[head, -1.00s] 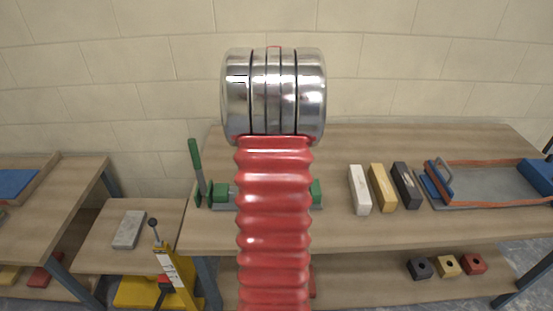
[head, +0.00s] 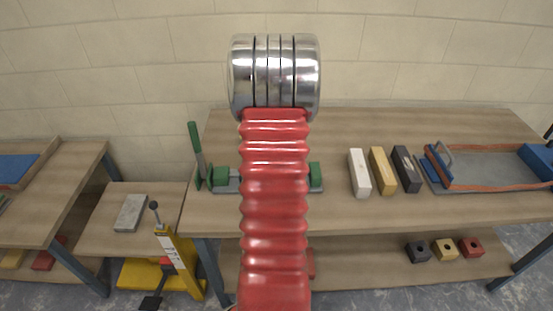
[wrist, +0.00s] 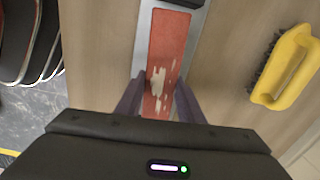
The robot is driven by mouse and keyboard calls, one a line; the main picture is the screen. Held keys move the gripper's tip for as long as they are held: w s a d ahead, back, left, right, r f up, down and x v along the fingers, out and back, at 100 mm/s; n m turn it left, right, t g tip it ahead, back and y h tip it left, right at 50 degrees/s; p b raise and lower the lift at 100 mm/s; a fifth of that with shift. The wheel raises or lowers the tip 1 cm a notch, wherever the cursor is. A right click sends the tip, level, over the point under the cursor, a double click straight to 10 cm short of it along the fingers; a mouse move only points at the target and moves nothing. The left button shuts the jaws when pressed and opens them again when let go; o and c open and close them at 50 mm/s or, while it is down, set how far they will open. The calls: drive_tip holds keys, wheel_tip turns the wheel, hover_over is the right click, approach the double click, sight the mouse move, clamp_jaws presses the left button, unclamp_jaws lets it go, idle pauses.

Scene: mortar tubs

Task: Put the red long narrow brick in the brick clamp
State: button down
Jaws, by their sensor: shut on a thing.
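The red long narrow brick (wrist: 168,50), with pale worn patches, lies lengthwise between the fingers of my gripper (wrist: 157,98) in the wrist view. My gripper is shut on its near part. A grey metal strip (wrist: 198,35) shows under or beside the brick; whether the brick rests on it I cannot tell. The brick clamp stands on the workbench in the head view, with a green lever, a green left jaw (head: 221,180) and a green right jaw (head: 316,176). My red arm hides its middle, and also hides my gripper and the brick there.
White (head: 359,173), yellow (head: 382,171) and black (head: 406,168) bricks lie right of the clamp. A grey tray (head: 485,167) is farther right. A yellow-handled brush (wrist: 287,65) lies right of my gripper in the wrist view. A lower shelf holds several small holed blocks.

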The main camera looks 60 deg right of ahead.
drive_tip(key=shift+f, duration=0.6)
drive_tip(key=shift+f, duration=0.35)
idle(0.4)
drive_tip(key=c, duration=1.1)
unclamp_jaws()
drive_tip(key=shift+f, duration=0.1)
wheel_tip(320, 180, up, 14)
drive_tip(key=shift+f, duration=0.1)
